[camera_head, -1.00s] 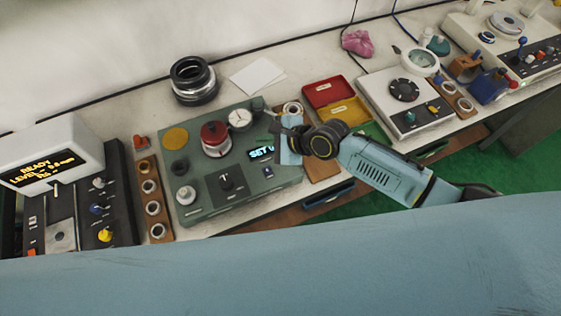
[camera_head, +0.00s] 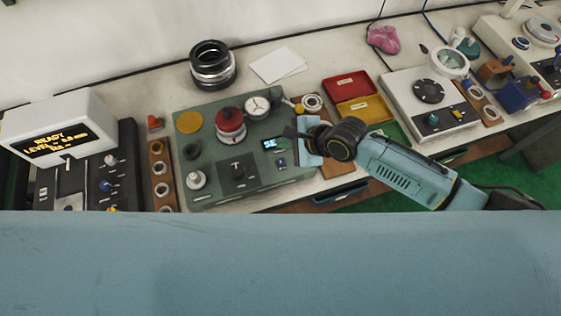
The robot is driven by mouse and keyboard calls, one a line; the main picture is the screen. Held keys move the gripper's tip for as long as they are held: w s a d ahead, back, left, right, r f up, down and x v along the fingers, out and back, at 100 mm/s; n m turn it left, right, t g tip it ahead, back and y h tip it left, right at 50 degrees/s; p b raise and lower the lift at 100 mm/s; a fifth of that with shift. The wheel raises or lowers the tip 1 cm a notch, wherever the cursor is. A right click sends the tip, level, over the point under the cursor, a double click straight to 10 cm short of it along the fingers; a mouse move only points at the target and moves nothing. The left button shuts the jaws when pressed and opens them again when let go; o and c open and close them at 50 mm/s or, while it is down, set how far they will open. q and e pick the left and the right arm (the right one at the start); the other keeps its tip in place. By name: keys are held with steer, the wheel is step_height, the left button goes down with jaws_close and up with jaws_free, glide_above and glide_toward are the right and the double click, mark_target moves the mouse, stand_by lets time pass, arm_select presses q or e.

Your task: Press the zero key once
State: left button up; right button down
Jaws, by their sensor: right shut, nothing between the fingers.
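The green instrument panel (camera_head: 215,183) stands on the bench at left of centre. It has a small lit display (camera_head: 275,143) whose text I cannot read. A small blue key (camera_head: 281,162) sits just below the display; its label is too small to read, so I cannot tell if it is the zero key. My right gripper (camera_head: 290,133) comes in from the right and is shut and empty. Its dark fingertips are over the panel's right side, close to the display. I cannot tell if they touch anything. My left gripper is out of view.
A readout box (camera_head: 75,110) saying READY stands left. Red and yellow trays (camera_head: 352,86) and a white instrument (camera_head: 400,90) stand right.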

steer(key=b, duration=0.6)
glide_above(284, 163)
step_height(284, 163, down, 6)
steer(key=shift+f, duration=0.8)
stand_by(0.8)
steer(key=shift+f, duration=0.4)
steer(key=shift+f, duration=0.35)
stand_by(0.6)
steer(key=shift+r, duration=0.15)
steer(key=shift+r+p, duration=0.65)
steer(key=shift+p, duration=0.25)
